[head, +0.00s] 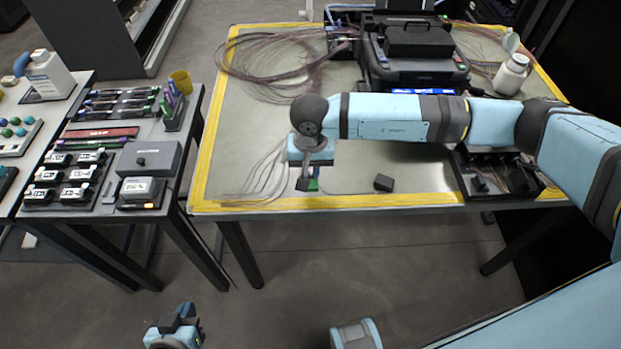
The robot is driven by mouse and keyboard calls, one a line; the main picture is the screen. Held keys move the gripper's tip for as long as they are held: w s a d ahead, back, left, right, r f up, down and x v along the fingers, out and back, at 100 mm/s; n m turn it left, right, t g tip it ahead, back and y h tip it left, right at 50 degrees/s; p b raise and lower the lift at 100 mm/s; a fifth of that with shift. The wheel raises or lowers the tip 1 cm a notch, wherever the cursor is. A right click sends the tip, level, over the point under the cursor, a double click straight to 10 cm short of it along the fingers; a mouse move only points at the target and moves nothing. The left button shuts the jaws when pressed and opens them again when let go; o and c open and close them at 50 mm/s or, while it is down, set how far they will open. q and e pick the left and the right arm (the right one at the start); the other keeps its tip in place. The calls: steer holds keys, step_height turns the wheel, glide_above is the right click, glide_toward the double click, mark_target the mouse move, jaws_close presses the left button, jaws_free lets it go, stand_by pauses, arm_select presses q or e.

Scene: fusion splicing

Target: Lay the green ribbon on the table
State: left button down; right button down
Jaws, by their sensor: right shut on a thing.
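The green ribbon (314,185) shows as a small green patch at the fingertips of my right gripper (308,184). My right gripper points down near the front edge of the work table (350,160) and is shut on the ribbon. Its wrist hides most of the held part, and I cannot tell if the ribbon touches the table. Thin pale fibres (262,176) fan out on the table just left of the gripper. My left gripper (178,328) is low at the bottom edge of the view, away from the table, and its fingers are not clear.
A small dark block (383,183) lies right of my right gripper. A black splicer machine (415,60) stands at the back, with coiled cables (270,65) to its left. A dark tray (490,178) and a white bottle (511,75) are at right. A side table holds labelled boxes (140,190).

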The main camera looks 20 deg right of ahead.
arm_select(q)
steer(key=shift+a+r, duration=0.2)
steer(key=shift+a, duration=0.05)
arm_select(e)
steer(key=shift+f, duration=2.3)
steer(key=shift+f+b, duration=0.2)
steer(key=shift+b, duration=0.1)
steer(key=c, duration=1.2)
jaws_free()
arm_select(q)
steer(key=shift+w+d, duration=0.1)
steer(key=shift+d, duration=0.15)
arm_select(e)
steer(key=shift+r, duration=0.1)
